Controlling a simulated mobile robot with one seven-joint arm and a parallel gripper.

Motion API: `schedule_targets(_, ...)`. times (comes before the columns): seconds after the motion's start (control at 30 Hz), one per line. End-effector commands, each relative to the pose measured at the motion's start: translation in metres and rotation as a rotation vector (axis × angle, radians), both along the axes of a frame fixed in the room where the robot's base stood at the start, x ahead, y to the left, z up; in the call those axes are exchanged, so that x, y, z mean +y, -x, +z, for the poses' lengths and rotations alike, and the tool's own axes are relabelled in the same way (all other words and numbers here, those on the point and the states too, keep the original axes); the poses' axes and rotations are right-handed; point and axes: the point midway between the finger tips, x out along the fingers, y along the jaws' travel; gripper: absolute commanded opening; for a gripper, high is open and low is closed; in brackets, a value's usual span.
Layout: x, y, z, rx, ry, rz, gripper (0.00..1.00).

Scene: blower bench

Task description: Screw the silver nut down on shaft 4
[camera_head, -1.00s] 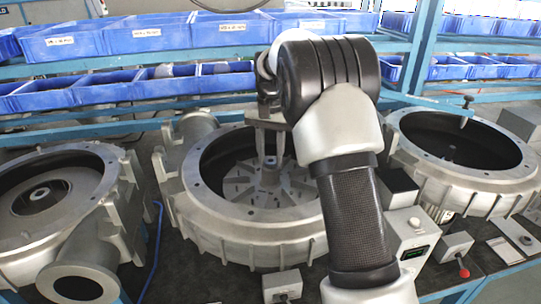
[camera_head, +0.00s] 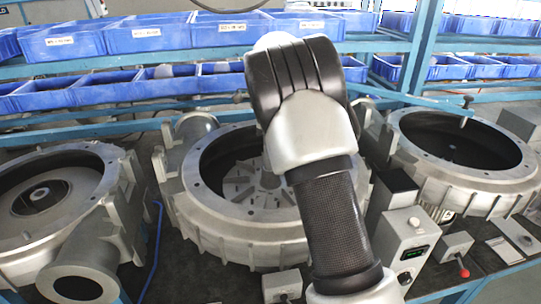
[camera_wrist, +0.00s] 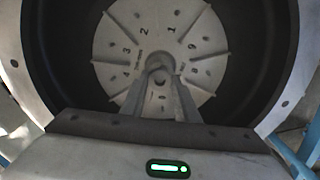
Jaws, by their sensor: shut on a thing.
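In the wrist view, the two fingers of my gripper (camera_wrist: 160,82) reach down to the centre hub of a grey disc (camera_wrist: 120,35) marked with numbers and radial ribs. They are shut on a small metal piece, the silver nut (camera_wrist: 160,76), at the hub. The nut is mostly hidden between the fingertips, so its height on the shaft cannot be told. In the head view, the disc (camera_head: 240,183) sits inside the middle round housing (camera_head: 215,225); my arm hides the gripper, nut and hub. No shaft label 4 can be made out in the head view.
Similar open housings stand at left (camera_head: 100,170) and right (camera_head: 480,185). The middle housing's wall surrounds my gripper. A grey box with a green display (camera_head: 405,240) and a small box with a red-knobbed lever (camera_head: 458,250) stand at front right. Blue bins (camera_head: 160,35) line the shelves behind.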

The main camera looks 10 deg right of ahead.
Motion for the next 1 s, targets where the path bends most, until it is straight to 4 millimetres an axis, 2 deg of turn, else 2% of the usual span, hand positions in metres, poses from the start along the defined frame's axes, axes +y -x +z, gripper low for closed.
schedule_targets(0.2,0.0009,0.0001,-0.0011,0.001,0.002,-0.431,0.03)
schedule_targets(0.4,0.0003,-0.0001,-0.0009,0.0,0.001,-0.732,0.03)
schedule_targets(0.7,0.0001,-0.0001,-0.0009,0.0,0.0,-0.78,0.03)
schedule_targets(0.73,0.0001,0.0,-0.0009,0.0,0.0,-0.78,0.33)
schedule_targets(0.77,0.0001,0.0,-0.0009,0.0,0.0,-0.779,0.36)
schedule_targets(1.0,0.0,0.0,-0.0007,0.001,0.001,-0.778,0.36)
